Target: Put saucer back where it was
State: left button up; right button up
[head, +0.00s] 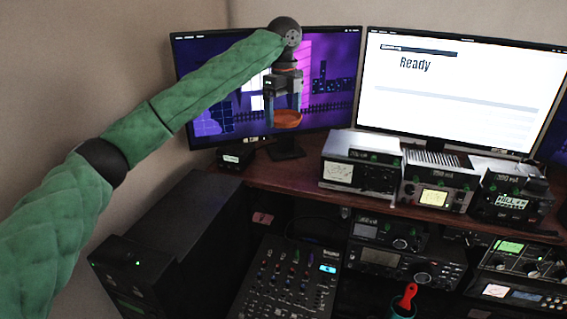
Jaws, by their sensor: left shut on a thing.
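An orange-brown saucer (287,119) shows in the head view, in front of the left monitor's lower part. My left gripper (284,108) points down and is shut on the saucer, with its fingers at the saucer's edge. The saucer appears held above the desk, clear of its surface. My left arm, in a green quilted cover, reaches in from the left. My right gripper is not in view.
Several radio units (362,162) line the desk's right part. A small black box (236,156) sits below the left monitor. A mixer (285,280) and a cup with a red-handled tool (405,300) are lower down.

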pick_arm(q)
jog(key=p, duration=0.4)
send_over(284, 175)
notch_tip(284, 175, down, 13)
jog(key=shift+r, duration=0.1)
jog(key=shift+f+p, duration=0.95)
jog(key=shift+f, duration=1.35)
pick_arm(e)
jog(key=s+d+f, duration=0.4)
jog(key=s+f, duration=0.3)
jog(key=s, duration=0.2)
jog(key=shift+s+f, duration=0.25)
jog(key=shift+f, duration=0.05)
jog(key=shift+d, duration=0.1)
pick_arm(q)
jog(key=o, duration=1.1)
jog(key=shift+f, duration=0.1)
jog(key=shift+c, duration=0.2)
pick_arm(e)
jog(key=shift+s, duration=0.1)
